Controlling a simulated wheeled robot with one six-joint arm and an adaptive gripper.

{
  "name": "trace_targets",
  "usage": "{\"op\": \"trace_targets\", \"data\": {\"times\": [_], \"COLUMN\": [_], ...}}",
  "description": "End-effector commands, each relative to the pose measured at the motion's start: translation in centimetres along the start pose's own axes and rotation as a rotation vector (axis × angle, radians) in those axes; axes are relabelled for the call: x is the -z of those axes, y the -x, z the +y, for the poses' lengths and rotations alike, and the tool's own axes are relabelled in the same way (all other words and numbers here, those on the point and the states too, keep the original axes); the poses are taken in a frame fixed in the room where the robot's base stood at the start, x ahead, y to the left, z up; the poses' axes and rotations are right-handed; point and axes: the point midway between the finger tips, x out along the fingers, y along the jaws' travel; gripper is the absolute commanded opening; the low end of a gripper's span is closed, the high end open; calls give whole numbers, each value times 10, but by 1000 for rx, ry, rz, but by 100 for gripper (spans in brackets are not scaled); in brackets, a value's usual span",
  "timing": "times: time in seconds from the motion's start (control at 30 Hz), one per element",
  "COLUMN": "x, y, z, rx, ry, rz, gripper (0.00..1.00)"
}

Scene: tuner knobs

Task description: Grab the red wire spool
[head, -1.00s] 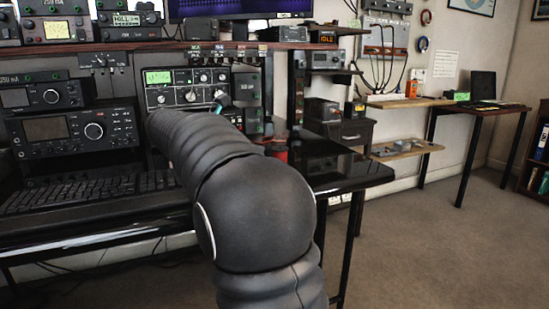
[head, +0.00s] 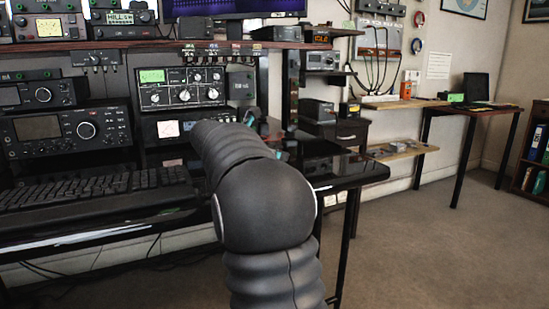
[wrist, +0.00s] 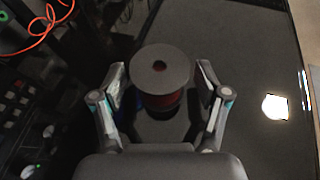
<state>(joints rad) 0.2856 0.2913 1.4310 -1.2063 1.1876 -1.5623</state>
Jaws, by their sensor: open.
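The red wire spool (wrist: 175,78) stands on the glossy black desk in the wrist view. It has a round dark top flange with a hole, and red wire shows below the flange. My gripper (wrist: 160,80) is open, with one finger on the left and one on the right of the spool. Thin gaps seem to separate the fingers from it; I cannot tell whether either touches. In the head view my gripper (head: 265,135) is partly hidden behind my arm at the desk's right part, and I cannot make out the spool there.
An orange cable (wrist: 42,32) lies at the upper left of the wrist view, near dark radio equipment. Radios (head: 182,88) and a keyboard (head: 95,190) stand left of my arm. The black desk surface (wrist: 245,75) right of the spool is clear.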

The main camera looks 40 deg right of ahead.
Motion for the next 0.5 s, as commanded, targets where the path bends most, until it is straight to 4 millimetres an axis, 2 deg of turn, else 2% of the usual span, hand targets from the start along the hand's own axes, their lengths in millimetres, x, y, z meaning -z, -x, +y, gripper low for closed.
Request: {"op": "trace_targets", "data": {"times": [0.07, 0.27, 0.37, 0.5], "x": [0, -1, -1, -1], "y": [-7, -7, -7, -7], "z": [0, 0, 0, 0], "rx": [1, -1, -1, -1], "ry": [-1, -1, 0, 0], "rz": [-1, -1, -1, -1], "gripper": [74, 74, 54, 19]}}
